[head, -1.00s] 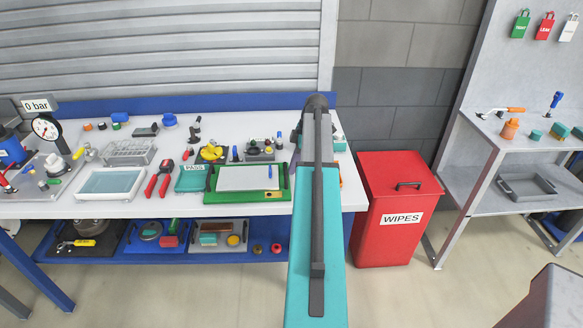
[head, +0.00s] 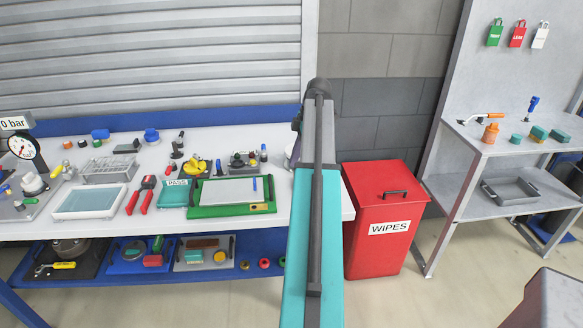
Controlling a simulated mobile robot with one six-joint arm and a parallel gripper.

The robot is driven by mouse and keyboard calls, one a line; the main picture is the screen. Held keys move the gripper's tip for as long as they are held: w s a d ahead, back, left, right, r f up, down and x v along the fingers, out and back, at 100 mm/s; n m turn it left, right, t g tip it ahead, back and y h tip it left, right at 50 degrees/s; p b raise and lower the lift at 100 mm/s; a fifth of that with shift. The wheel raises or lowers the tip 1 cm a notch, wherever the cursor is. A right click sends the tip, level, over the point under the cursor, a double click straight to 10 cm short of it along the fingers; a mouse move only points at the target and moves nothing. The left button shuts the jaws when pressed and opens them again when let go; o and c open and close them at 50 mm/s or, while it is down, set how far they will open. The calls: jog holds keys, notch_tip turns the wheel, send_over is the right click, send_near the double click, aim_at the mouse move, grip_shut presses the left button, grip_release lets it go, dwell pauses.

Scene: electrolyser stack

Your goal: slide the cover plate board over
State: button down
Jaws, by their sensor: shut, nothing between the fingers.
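A green board (head: 262,208) lies flat on the white bench near its front edge, left of my arm. A light grey plate (head: 222,191) lies on it, with a dark handle at each end of the board and a small blue pen-like item on the plate's right part. I cannot tell for certain that this is the cover plate board. My teal and grey arm stretches forward to the right of the board, apart from it in the picture. My gripper is hidden behind the arm, so its fingers do not show.
Left of the board are a teal PASS pad (head: 174,193), red-handled pliers (head: 140,195) and a white tray (head: 63,214). Behind it stand a yellow item (head: 195,166) and small tools. A red WIPES bin (head: 385,245) stands right of the bench, with a grey shelf (head: 480,205) beyond.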

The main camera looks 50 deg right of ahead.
jog(key=shift+s+d+r, duration=0.15)
jog(key=shift+s+r, duration=0.05)
jog(key=shift+r, duration=0.5)
